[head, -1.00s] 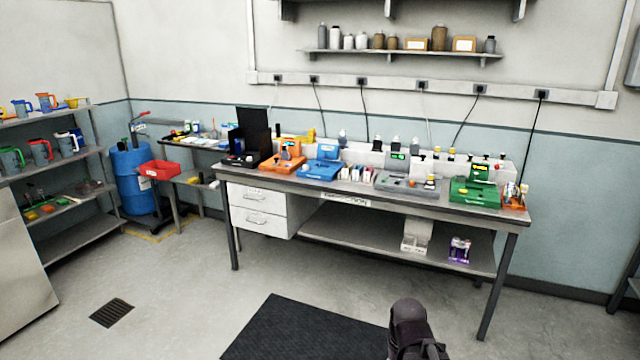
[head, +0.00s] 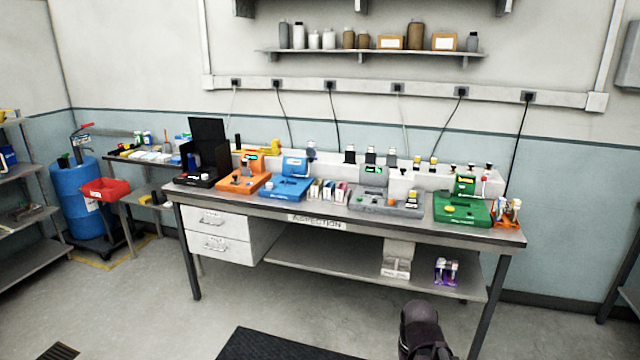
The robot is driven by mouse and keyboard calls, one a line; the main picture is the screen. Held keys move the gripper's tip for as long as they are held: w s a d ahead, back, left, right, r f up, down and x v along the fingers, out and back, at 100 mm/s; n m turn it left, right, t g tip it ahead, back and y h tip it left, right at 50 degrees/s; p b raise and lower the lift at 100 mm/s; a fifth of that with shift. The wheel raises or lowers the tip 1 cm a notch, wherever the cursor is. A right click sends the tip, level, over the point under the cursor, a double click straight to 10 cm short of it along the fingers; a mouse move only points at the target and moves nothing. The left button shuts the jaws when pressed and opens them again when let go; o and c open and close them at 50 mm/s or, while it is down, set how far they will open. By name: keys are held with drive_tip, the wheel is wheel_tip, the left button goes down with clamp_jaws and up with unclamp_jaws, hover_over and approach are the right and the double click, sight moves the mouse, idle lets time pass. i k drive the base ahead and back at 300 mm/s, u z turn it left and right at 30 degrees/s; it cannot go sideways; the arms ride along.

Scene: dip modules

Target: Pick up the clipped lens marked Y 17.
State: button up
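A lens marked Y 17 cannot be made out; the labels are too small to read from here. The inspection bench (head: 330,224) stands ahead with several coloured devices on it. Small upright items in a row (head: 328,192) stand between the blue device (head: 292,187) and the grey device (head: 386,202); what they are is unclear. A dark part of my arm (head: 420,330) shows at the bottom, in front of the bench. Its fingers cannot be made out.
A black device (head: 202,165), an orange device (head: 243,181) and a green device (head: 462,207) share the bench. A blue barrel (head: 76,198) and red bin (head: 105,189) stand left. A dark mat (head: 285,345) lies on open floor before the bench.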

sight(245, 171)
drive_tip(key=u, duration=0.1)
drive_tip(key=i, duration=1.6)
drive_tip(key=u, duration=0.65)
drive_tip(key=i, duration=0.8)
drive_tip(key=u, duration=0.7)
drive_tip(key=i, duration=0.8)
drive_tip(key=u, duration=0.35)
